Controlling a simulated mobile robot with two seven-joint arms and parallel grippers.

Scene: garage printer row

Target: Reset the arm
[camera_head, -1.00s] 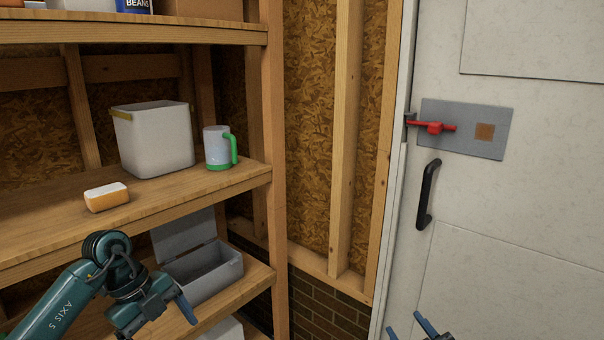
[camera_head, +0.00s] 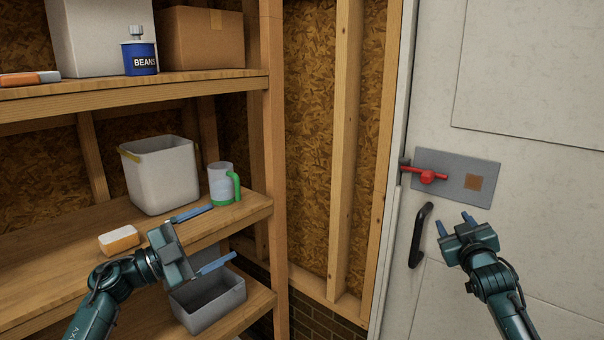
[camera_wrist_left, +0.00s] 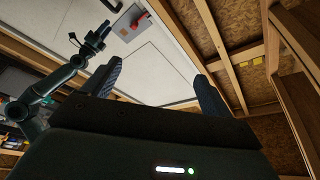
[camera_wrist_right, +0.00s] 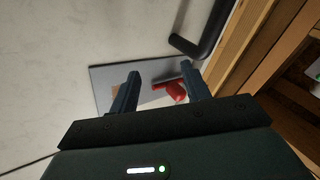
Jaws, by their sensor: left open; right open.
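My left gripper (camera_head: 203,238) is open and empty in front of the shelf, between the mug and the open grey box. In the left wrist view its parted fingers (camera_wrist_left: 157,72) point toward the door with nothing between them. My right gripper (camera_head: 453,219) is open and empty in front of the door, just right of the black handle (camera_head: 420,236) and below the red latch (camera_head: 428,176) on its grey plate (camera_head: 455,188). In the right wrist view the red latch (camera_wrist_right: 176,92) shows beyond and between the right fingers (camera_wrist_right: 161,78); contact is not visible.
The middle shelf (camera_head: 60,232) holds a white bin (camera_head: 162,178), a green-handled mug (camera_head: 220,184) and an orange-white block (camera_head: 119,241). The open grey box (camera_head: 210,303) is below. A beans can (camera_head: 139,58) and cardboard box (camera_head: 205,38) stand above. The bare wall lies between.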

